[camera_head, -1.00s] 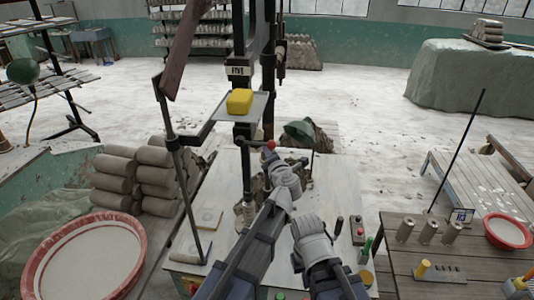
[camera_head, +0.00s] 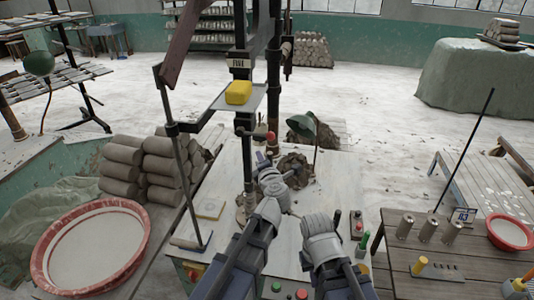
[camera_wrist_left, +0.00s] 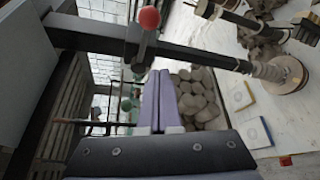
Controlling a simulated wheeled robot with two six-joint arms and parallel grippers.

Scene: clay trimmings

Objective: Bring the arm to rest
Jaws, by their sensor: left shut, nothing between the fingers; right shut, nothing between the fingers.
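My left arm reaches up from the bottom middle of the head view, over the pale worktable (camera_head: 320,185). Its gripper (camera_head: 262,160) is small there, beside the black column of the machine and just below the red lever knob (camera_head: 271,136). In the left wrist view the two purple-grey fingers (camera_wrist_left: 155,95) lie together, shut and empty. The red knob (camera_wrist_left: 149,17) shows beyond their tips, apart from them. My right arm is at the bottom, right of the left arm, with its grey joint over the table; I cannot make out its gripper.
A yellow block (camera_head: 238,92) sits on a small machine shelf. Stacked clay rolls (camera_head: 122,170) and a red-rimmed basin (camera_head: 143,228) stand left. A green lamp (camera_head: 300,126) stands behind the table. A wooden table (camera_head: 400,272) with metal cylinders (camera_head: 428,231) is at right.

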